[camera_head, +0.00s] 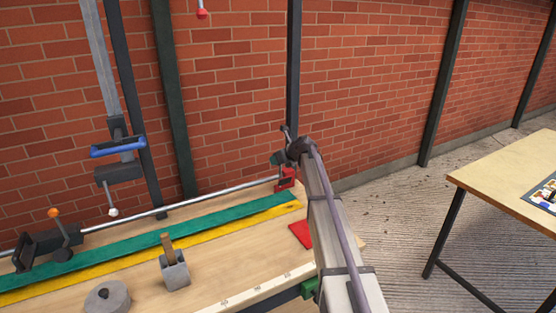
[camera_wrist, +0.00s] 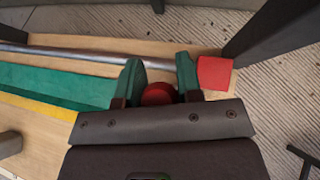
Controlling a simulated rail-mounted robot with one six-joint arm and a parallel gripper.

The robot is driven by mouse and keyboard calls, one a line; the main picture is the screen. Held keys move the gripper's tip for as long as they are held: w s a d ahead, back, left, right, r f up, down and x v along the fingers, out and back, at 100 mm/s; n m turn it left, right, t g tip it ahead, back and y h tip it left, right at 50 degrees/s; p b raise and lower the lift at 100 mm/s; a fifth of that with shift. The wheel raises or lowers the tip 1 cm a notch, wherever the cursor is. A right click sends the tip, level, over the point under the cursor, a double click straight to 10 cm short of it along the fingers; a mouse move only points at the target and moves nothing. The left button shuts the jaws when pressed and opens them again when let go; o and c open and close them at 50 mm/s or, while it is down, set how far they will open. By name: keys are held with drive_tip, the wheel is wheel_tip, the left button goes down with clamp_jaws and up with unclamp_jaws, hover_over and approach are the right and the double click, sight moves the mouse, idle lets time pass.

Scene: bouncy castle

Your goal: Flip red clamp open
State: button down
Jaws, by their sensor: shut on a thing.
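The red clamp (camera_head: 286,181) is at the right end of the metal pipe on the workbench, near the wall. It is partly hidden by my gripper and arm in the head view. My gripper (camera_head: 278,158) is at the top of the clamp. In the wrist view, my gripper (camera_wrist: 160,74) has its green fingers on either side of a rounded red part of the clamp (camera_wrist: 158,93) and is shut on it. A square red block (camera_wrist: 214,73) of the clamp shows just right of the right finger. How far the clamp's handle is turned cannot be told.
A silver pipe (camera_head: 158,213) runs along the bench's back edge, with green (camera_head: 130,241) and yellow (camera_head: 215,231) strips before it. A black clamp with an orange knob (camera_head: 54,213) sits left. A dark post (camera_head: 294,70) stands behind my gripper. A grey tape roll (camera_head: 107,297) lies in front.

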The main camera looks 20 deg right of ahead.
drive_tip(key=shift+f, duration=0.1)
idle(0.7)
drive_tip(key=c, duration=0.8)
unclamp_jaws()
drive_tip(key=shift+w, duration=0.1)
drive_tip(key=p+v, duration=0.6)
drive_tip(key=v, duration=0.4)
drive_tip(key=shift+s+d, duration=0.15)
drive_tip(key=shift+s, duration=0.15)
